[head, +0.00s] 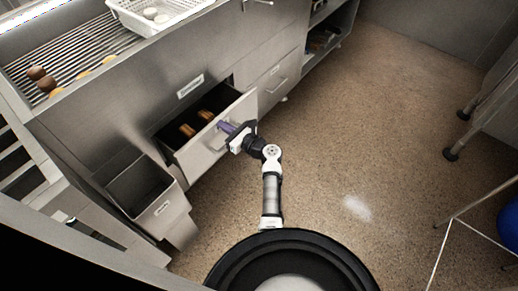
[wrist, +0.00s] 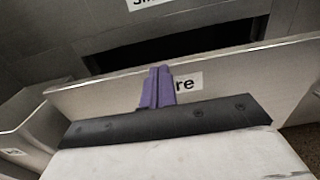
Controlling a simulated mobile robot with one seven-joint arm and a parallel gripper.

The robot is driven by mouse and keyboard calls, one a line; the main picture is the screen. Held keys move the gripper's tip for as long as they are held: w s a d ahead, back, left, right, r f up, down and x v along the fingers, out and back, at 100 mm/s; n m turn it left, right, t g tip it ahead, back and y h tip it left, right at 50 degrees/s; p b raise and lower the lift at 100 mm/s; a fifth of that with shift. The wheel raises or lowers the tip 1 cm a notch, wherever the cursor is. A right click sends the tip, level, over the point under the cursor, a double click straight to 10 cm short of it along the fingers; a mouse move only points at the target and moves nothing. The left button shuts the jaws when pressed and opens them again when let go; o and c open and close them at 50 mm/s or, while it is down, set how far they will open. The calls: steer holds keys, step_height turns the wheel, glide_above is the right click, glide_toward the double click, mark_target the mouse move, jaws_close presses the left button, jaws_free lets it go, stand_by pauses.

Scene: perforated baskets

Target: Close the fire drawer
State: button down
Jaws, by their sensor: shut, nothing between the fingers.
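The fire drawer (head: 207,150) is a metal drawer standing partly open in the metal counter front, with several brown and orange items inside. In the wrist view its front panel (wrist: 90,94) spans the picture, with a white label ending in "re" (wrist: 188,84) partly hidden behind my fingers. A dark gap shows behind the panel's top edge. My gripper (head: 226,127) has purple fingers and is at the outer face of the drawer front. In the wrist view my gripper (wrist: 157,88) is shut and empty. I cannot tell whether its fingertips touch the panel.
A second open bin (head: 148,190) juts out at the lower left. A shut drawer with a handle (head: 277,86) is to the right. A white perforated basket (head: 165,14) stands on the counter by a rack (head: 75,62) with round items.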

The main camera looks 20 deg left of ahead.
steer(key=b+x, duration=0.2)
steer(key=x, duration=0.7)
steer(key=shift+d+f, duration=0.1)
